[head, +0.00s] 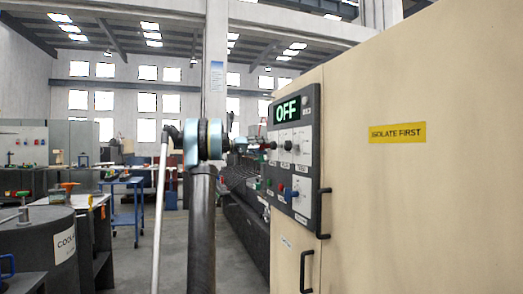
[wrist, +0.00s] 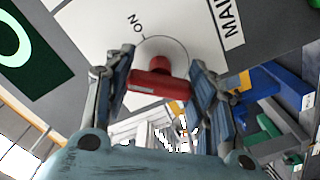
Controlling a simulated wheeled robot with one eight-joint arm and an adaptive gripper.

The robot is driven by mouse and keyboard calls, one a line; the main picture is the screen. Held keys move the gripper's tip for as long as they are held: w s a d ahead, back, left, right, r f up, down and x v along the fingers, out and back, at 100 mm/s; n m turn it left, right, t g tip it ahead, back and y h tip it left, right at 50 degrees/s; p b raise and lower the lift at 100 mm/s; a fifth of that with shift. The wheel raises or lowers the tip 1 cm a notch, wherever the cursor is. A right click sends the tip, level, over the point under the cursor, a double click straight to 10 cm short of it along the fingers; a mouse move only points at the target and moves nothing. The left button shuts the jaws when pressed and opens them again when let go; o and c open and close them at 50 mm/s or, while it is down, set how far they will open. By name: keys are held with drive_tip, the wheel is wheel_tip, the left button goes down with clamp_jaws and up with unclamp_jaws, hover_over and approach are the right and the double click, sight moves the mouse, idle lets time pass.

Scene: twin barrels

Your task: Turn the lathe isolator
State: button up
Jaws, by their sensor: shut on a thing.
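A red rotary handle (wrist: 160,86) sits on a white plate (wrist: 185,25) with an "ON" mark at upper left and a label starting "MAI", cut off by the frame. My gripper (wrist: 160,88) has its blue-padded fingers on either side of the handle's crossbar, shut on it. The bar lies nearly level in the wrist view and does not point at the "ON" mark. In the head view my gripper (head: 262,146) reaches the left side of the dark control panel (head: 306,170). The lit display (head: 287,110) reads "OFF".
Other knobs and a red-and-blue control (head: 287,192) share the panel. A beige cabinet (head: 430,200) with a yellow "ISOLATE FIRST" label and black handles (head: 306,270) fills the right. A dark barrel (head: 40,250) stands at left.

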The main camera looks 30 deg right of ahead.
drive_tip(key=n, duration=0.4)
drive_tip(key=shift+w+a+n, duration=0.15)
drive_tip(key=shift+n, duration=1.85)
drive_tip(key=shift+f+n, duration=0.1)
drive_tip(key=shift+n, duration=0.2)
drive_tip(key=o, duration=1.1)
drive_tip(key=shift+w, duration=0.1)
drive_tip(key=v, duration=1.2)
drive_tip(key=shift+a+f, duration=0.1)
